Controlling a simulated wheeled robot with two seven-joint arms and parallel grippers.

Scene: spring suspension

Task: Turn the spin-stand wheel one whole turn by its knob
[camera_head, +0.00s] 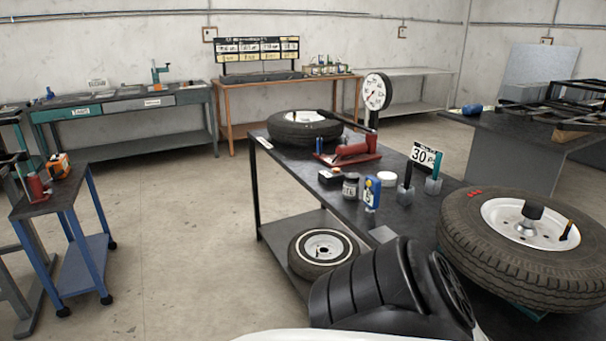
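The large wheel (465,228) lies flat at the right end of the dark workbench, with a thick black tyre around a white rim (500,215). A black hub piece (532,211) stands at its centre. A small upright dark knob (567,230) stands on the right part of the rim, away from the hub. The stand beneath the wheel is mostly hidden by the tyre. Neither of my grippers shows in the head view, and nothing in view touches the knob.
The workbench (300,165) also holds another wheel (303,129), a red tool (350,152), a dial gauge (376,91), small jars and a "30" sign (425,156). A black ribbed shape at bottom centre, apparently my arm, hides the bench's near edge. Open floor lies left.

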